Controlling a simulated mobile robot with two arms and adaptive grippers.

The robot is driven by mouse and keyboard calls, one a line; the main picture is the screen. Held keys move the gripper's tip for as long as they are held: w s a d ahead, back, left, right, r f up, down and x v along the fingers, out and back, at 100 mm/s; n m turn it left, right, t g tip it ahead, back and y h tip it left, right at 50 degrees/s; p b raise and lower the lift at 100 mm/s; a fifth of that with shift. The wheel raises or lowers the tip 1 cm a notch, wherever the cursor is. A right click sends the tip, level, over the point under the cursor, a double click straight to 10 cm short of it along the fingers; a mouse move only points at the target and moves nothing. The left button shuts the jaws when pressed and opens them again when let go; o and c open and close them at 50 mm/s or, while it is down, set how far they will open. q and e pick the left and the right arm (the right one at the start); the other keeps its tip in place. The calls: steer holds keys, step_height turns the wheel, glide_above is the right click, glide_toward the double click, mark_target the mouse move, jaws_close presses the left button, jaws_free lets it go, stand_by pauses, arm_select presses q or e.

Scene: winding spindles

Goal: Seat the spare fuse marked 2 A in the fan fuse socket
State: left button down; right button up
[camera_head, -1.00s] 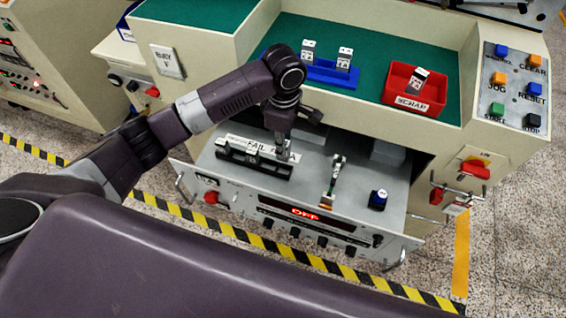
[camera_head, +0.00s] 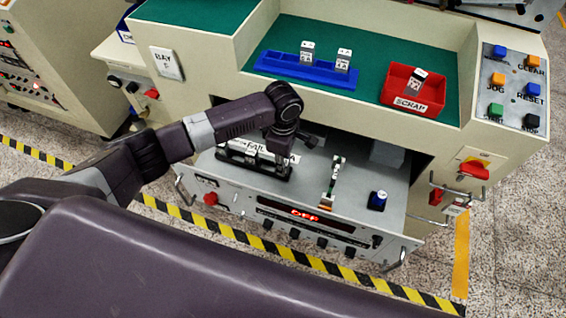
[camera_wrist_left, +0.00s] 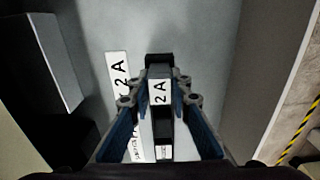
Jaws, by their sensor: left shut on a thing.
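My left gripper (camera_head: 281,158) is low over the right end of the black fuse block (camera_head: 240,165) on the pulled-out grey drawer. In the left wrist view, its fingers (camera_wrist_left: 157,88) are shut on a dark fuse with a white 2 A label (camera_wrist_left: 160,93). A white plate marked 2 A (camera_wrist_left: 118,72) lies on the panel beside it. The fuse is hidden in the head view. I cannot tell whether it is fully down in the socket. My right gripper is not in view.
A blue rack (camera_head: 285,66) holds two fuses (camera_head: 307,50) on the green top. A red SCRAP bin (camera_head: 403,103) with a fuse in it stands to its right. The drawer also carries a blue knob (camera_head: 378,200); its red display (camera_head: 305,215) reads OFF.

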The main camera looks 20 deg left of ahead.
arm_select(q)
steer(key=c, duration=1.8)
jaws_free()
steer(key=shift+c, duration=0.2)
steer(key=shift+o, duration=0.4)
step_height(320, 180, up, 12)
